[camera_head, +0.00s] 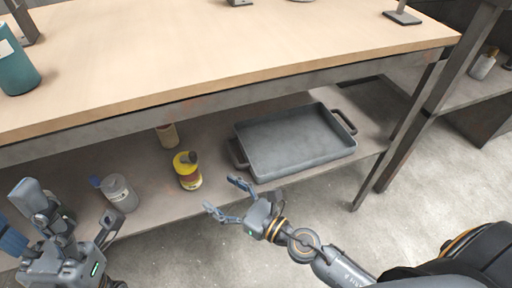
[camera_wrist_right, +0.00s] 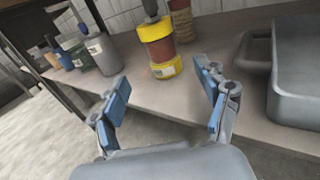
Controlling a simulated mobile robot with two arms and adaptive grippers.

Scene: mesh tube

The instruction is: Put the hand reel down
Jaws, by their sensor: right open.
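The hand reel (camera_head: 187,172), with yellow ends, a red-brown middle and a dark handle on top, stands upright on the lower shelf. In the right wrist view the reel (camera_wrist_right: 160,48) stands beyond my fingertips, apart from them. My right gripper (camera_head: 226,198) is open and empty, in front of the shelf and to the right of the reel; it also shows in the right wrist view (camera_wrist_right: 165,90). My left gripper (camera_head: 75,222) is at the lower left, near a grey container; its jaw state is unclear.
A grey tray (camera_head: 300,143) lies on the lower shelf (camera_head: 215,133) to the right of the reel. A grey container with a blue cap (camera_head: 120,195) stands to the left. A brown cylinder (camera_head: 167,136) stands behind the reel. The tabletop (camera_head: 240,45) overhangs the shelf.

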